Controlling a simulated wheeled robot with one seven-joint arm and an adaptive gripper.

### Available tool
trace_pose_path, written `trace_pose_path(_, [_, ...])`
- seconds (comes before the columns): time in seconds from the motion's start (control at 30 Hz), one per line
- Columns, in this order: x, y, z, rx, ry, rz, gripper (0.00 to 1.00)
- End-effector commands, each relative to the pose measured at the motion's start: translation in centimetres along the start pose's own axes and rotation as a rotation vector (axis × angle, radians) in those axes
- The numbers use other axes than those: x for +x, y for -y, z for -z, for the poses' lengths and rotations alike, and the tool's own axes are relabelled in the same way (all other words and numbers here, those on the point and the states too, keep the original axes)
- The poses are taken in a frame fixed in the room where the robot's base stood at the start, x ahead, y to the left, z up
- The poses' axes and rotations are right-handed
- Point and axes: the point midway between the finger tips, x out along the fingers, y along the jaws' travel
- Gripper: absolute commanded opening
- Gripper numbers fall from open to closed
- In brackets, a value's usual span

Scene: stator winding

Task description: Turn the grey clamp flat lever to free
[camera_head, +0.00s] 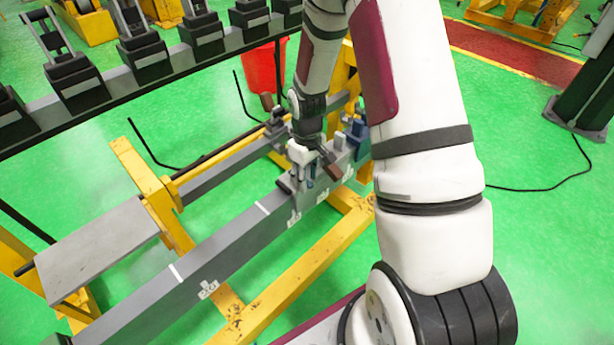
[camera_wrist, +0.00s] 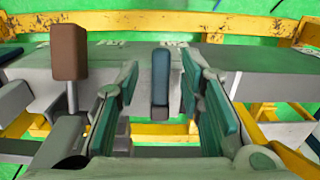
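In the wrist view a flat, blue-grey upright lever (camera_wrist: 160,82) stands between the two fingers of my gripper (camera_wrist: 160,92). It looks like the clamp's flat lever. My gripper is open, with its teal pads on either side of the lever and visible gaps to both. The lever's lower end meets a grey part below. In the head view my gripper (camera_head: 306,170) is over the clamp area on the long grey beam (camera_head: 225,243); my wrist hides most of the clamp, and I cannot make out the lever there.
A brown handle (camera_wrist: 68,52) on a metal stem stands left of the fingers in the wrist view. Blue parts (camera_head: 356,138) stand at the beam's far end. A yellow frame (camera_head: 300,268) carries the beam. A red bin (camera_head: 263,70) stands behind. Green floor is open at front left.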

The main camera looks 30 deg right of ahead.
Motion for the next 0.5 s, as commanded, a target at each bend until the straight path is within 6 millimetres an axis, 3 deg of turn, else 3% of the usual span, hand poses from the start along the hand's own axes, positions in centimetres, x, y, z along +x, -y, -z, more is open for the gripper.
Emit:
trace_pose_path(0.17, [-2.1,-0.1,0.1,0.001,-0.004,-0.002,0.35])
trace_pose_path(0.5, [-8.9,-0.1,0.1,0.001,-0.005,-0.003,0.35])
